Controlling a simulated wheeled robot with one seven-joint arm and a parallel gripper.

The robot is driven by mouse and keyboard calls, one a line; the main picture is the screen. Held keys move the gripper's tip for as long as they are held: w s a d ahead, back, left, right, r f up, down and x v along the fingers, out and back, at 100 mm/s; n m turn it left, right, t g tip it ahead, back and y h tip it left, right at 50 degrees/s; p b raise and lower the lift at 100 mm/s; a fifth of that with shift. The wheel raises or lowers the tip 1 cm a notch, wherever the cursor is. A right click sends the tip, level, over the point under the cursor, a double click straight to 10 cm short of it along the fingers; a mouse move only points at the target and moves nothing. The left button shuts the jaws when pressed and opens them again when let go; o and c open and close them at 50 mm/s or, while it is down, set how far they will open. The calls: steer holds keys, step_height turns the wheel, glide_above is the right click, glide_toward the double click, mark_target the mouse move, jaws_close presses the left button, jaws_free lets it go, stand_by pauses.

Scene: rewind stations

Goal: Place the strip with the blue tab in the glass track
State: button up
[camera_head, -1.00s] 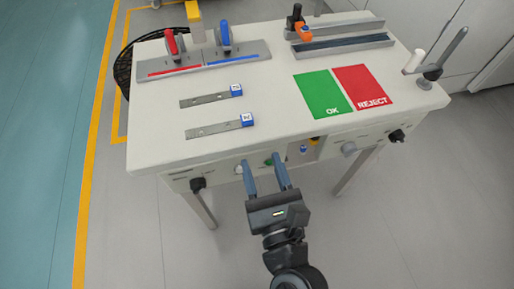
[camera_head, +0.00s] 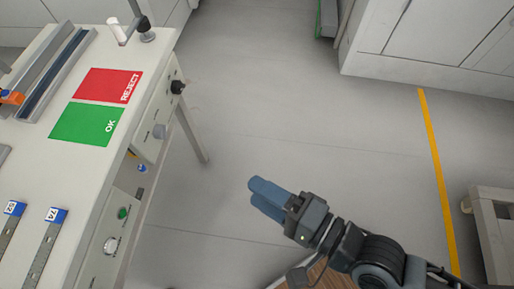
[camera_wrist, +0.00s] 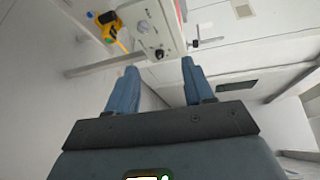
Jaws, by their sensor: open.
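Two flat metal strips lie side by side on the table at the lower left of the head view. The nearer strip (camera_head: 40,260) has a blue tab (camera_head: 57,215) at one end. The other strip (camera_head: 7,238) also has a blue tab (camera_head: 14,208). The tab markings are too small to read surely. A long grey track with a dark channel (camera_head: 55,77) lies at the upper left; I cannot tell whether it is glass. My gripper (camera_head: 262,193) is open and empty, over the floor right of the table. Its spread fingers show in the wrist view (camera_wrist: 158,66).
The white table (camera_head: 60,165) bears a green OK patch (camera_head: 88,124) and a red REJECT patch (camera_head: 107,85). An upright post (camera_head: 145,30) stands at its far corner. Knobs protrude from its side. Open floor (camera_head: 280,110) lies between table and cabinets (camera_head: 440,50).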

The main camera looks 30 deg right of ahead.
steer(key=s+d+r+n+h, duration=0.3)
steer(key=s+d+n+h, duration=0.1)
steer(key=s+d+n, duration=0.4)
steer(key=shift+s+d+r, duration=0.2)
steer(key=shift+d+r, duration=0.1)
steer(key=shift+r, duration=0.1)
steer(key=shift+o, duration=0.3)
steer(key=s+d+r+n+h, duration=0.2)
steer(key=s+r+n, duration=0.2)
steer(key=s+n, duration=0.1)
steer(key=shift+s+d+r+n, duration=0.25)
steer(key=shift+d+r+n, duration=0.05)
steer(key=shift+n, duration=0.6)
